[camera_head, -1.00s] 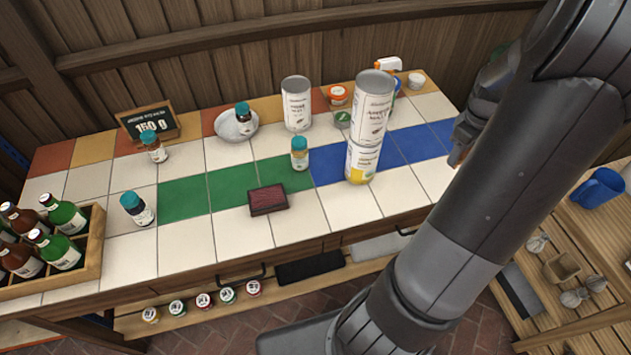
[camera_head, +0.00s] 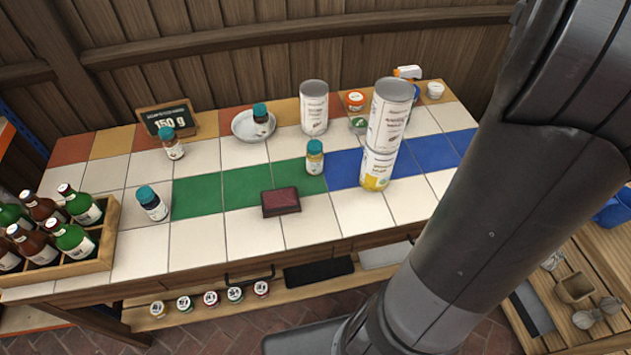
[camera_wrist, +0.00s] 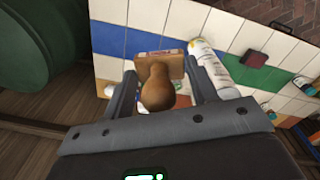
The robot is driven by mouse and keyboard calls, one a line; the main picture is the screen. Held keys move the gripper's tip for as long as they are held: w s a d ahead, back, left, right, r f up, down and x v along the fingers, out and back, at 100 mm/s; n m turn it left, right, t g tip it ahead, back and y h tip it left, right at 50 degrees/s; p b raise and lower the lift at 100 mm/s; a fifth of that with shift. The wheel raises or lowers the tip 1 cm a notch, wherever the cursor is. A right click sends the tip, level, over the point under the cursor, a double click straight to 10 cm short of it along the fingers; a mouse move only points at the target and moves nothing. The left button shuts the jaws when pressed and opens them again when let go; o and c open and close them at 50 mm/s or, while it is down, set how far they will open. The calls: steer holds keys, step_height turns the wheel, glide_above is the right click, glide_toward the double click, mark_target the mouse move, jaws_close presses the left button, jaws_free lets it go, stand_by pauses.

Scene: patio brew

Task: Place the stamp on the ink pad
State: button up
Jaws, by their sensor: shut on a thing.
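The ink pad (camera_head: 281,201) is a small dark box with a dull red top. It sits on the tiled table, across the front edge of the green tiles and the white ones, and also shows in the wrist view (camera_wrist: 256,59). The stamp (camera_wrist: 156,90) has a rounded brown wooden handle and a rectangular wooden base. In the wrist view my gripper (camera_wrist: 161,82) is shut on the stamp, holding it over the table's blue-tile end, apart from the ink pad. In the head view the gripper and stamp are not visible.
Two stacked cans (camera_head: 383,135) stand right of the ink pad, with a teal-capped bottle (camera_head: 315,158) just behind it. Another can (camera_head: 314,108) and a bowl (camera_head: 247,125) stand farther back. A bottle crate (camera_head: 95,262) is at left. White tiles in front are clear.

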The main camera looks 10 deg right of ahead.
steer(key=w+a+n, duration=0.2)
steer(key=a+n, duration=0.1)
steer(key=a, duration=0.2)
steer(key=w+a+n, duration=0.2)
steer(key=a+n, duration=0.2)
steer(key=a, duration=0.2)
steer(key=w+a+n, duration=0.2)
steer(key=a+n, duration=0.1)
steer(key=a, duration=0.2)
steer(key=shift+w+a+r+n, duration=0.15)
steer(key=shift+a+n, duration=0.2)
steer(key=shift+n, duration=0.05)
steer(key=n, duration=1.2)
glide_above(280, 198)
step_height(280, 198, down, 33)
steer(key=shift+f, duration=2.2)
